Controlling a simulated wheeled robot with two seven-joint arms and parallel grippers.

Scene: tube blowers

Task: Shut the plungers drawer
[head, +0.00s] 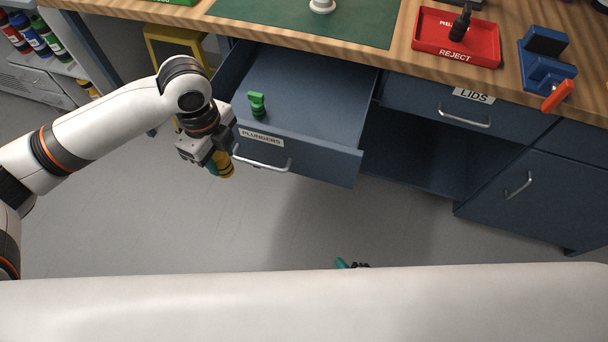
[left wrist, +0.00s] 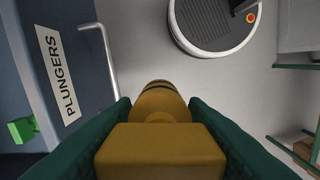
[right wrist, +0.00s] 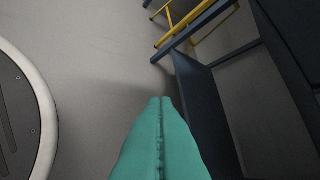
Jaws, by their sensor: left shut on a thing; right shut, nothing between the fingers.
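The plungers drawer (head: 310,95) is pulled out from the workbench, its front labelled PLUNGERS with a silver bar handle (head: 262,165). The handle also shows in the left wrist view (left wrist: 98,62). A green plunger-like piece (head: 257,104) stands inside the drawer near the front. My left gripper (head: 219,167) is shut on a yellow-brown piece (left wrist: 160,112), in front of the drawer's left end and beside the handle, apart from it. My right gripper (right wrist: 160,105) is shut and empty, low over the floor; in the head view only its tip (head: 345,264) shows.
The lids drawer (head: 455,105) is shut to the right, above an open cabinet space. The benchtop holds a red REJECT tray (head: 480,47), a blue fixture with an orange lever (head: 548,75) and a green mat (head: 340,30). A yellow stool (head: 165,45) stands left of the drawer. The floor in front is clear.

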